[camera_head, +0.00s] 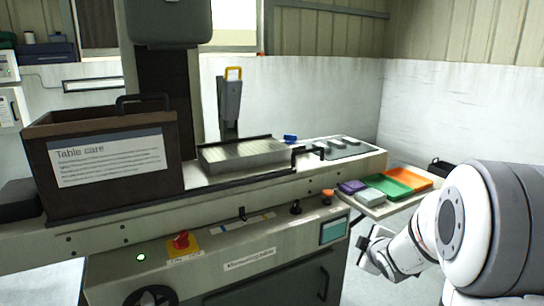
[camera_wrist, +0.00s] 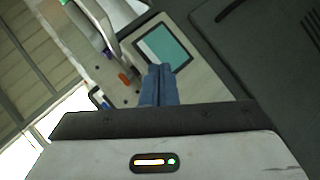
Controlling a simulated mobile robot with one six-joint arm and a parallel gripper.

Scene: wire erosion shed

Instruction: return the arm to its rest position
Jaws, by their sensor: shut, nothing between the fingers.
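My gripper (camera_head: 364,249) is at the lower right in the head view, in front of the machine's front panel and below the side shelf. In the wrist view my gripper (camera_wrist: 158,72) shows its two blue-grey fingers together, with nothing between them. The fingers point toward the machine's screen (camera_wrist: 165,48), which also shows in the head view (camera_head: 333,230). My white and grey arm fills the right side of the head view. I cannot tell whether the fingertips are close to the panel, but no contact shows.
The machine (camera_head: 222,262) spans the view, with a red knob (camera_head: 181,241) and a brown box labelled "Table care" (camera_head: 108,160). A side shelf (camera_head: 389,211) holds a green tray (camera_head: 388,187), an orange tray (camera_head: 409,179) and small blocks. Open floor lies below the shelf.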

